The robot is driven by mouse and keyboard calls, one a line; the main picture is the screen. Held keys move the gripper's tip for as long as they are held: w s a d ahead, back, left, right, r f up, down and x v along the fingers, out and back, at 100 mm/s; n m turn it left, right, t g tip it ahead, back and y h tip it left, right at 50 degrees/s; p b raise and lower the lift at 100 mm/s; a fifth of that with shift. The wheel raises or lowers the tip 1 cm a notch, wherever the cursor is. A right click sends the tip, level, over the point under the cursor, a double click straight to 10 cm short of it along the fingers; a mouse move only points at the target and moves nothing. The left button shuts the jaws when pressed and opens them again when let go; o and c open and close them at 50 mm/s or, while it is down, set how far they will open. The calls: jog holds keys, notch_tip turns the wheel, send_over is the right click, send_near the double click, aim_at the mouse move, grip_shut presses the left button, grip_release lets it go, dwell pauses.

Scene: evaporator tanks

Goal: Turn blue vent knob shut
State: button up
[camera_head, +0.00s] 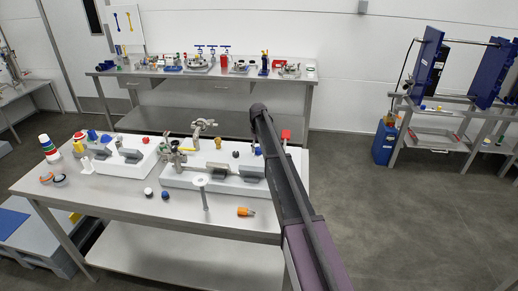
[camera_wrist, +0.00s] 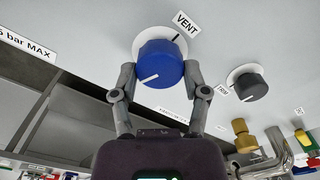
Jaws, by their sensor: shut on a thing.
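In the wrist view the blue vent knob (camera_wrist: 162,60) sits on a white round dial plate on a pale panel. A white pointer line on its face points to the lower left. The VENT label (camera_wrist: 185,22) is at the dial's upper right, above a short dark mark. My gripper (camera_wrist: 160,74) has one finger on each side of the knob and is shut on it. In the head view my arm reaches over the near table, and I cannot clearly make out the gripper or the blue knob there.
A black knob (camera_wrist: 250,86) on its own white dial is close on the right. Brass and steel fittings (camera_wrist: 243,135) are at lower right. The near table (camera_head: 150,205) carries white tank units, a white funnel-like stand (camera_head: 202,183) and loose caps. A back bench (camera_head: 225,77) holds more equipment.

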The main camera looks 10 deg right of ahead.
jog(key=n, duration=0.4)
jog(key=shift+s, duration=0.2)
dwell(0.4)
jog(key=o, duration=1.1)
jog(key=shift+o, duration=0.2)
jog(key=shift+w, duration=0.1)
jog(key=shift+r, duration=0.1)
